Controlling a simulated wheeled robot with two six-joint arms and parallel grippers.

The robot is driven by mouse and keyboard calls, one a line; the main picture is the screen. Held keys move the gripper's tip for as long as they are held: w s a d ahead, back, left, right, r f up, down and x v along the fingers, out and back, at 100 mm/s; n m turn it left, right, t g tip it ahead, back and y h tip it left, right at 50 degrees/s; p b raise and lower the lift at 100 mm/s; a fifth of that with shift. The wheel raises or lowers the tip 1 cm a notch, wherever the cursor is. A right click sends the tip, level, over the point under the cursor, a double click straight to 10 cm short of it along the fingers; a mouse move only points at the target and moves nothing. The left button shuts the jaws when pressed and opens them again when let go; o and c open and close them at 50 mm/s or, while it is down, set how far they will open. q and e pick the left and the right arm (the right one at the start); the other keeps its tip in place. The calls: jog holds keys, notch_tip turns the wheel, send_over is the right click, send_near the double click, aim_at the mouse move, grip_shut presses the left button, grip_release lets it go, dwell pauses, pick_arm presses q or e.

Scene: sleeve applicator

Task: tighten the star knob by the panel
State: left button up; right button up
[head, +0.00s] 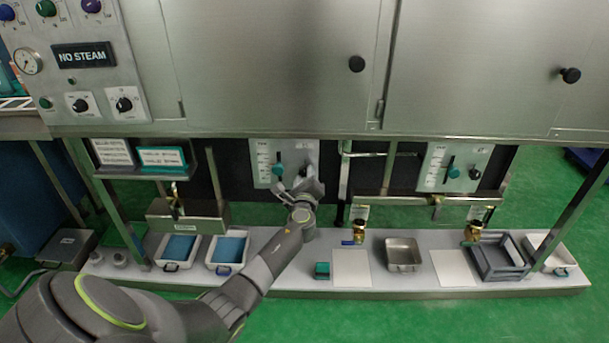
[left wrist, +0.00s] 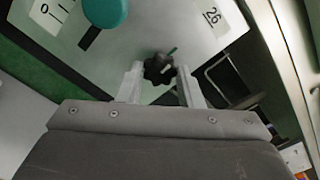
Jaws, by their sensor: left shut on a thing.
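The black star knob (left wrist: 157,68) sits on the pale panel (head: 264,155) below the left cabinet. In the left wrist view it lies between the fingertips of my left gripper (left wrist: 160,76), which is shut on it. In the head view my left arm reaches up to the panel, and the gripper (head: 303,184) covers the panel's lower right part. A teal handle (head: 277,169) on a slotted scale is on the same panel, left of the gripper; it also shows in the left wrist view (left wrist: 105,10). My right gripper is not in view.
A similar panel (head: 455,165) is to the right. Brass valves (head: 359,231) and pipes stand between the panels. Steel cabinet doors (head: 270,60) are above.

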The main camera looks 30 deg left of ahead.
pick_arm(q)
jog(key=shift+f+m, duration=0.1)
jog(key=shift+m, duration=0.2)
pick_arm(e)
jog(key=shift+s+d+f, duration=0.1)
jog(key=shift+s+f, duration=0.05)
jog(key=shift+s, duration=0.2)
pick_arm(q)
jog(key=o, duration=1)
jog(key=shift+s+d+p, duration=0.35)
jog(key=shift+s, duration=0.25)
jog(key=p+v, duration=0.1)
jog(key=v, duration=1.5)
jog(key=shift+s, duration=0.15)
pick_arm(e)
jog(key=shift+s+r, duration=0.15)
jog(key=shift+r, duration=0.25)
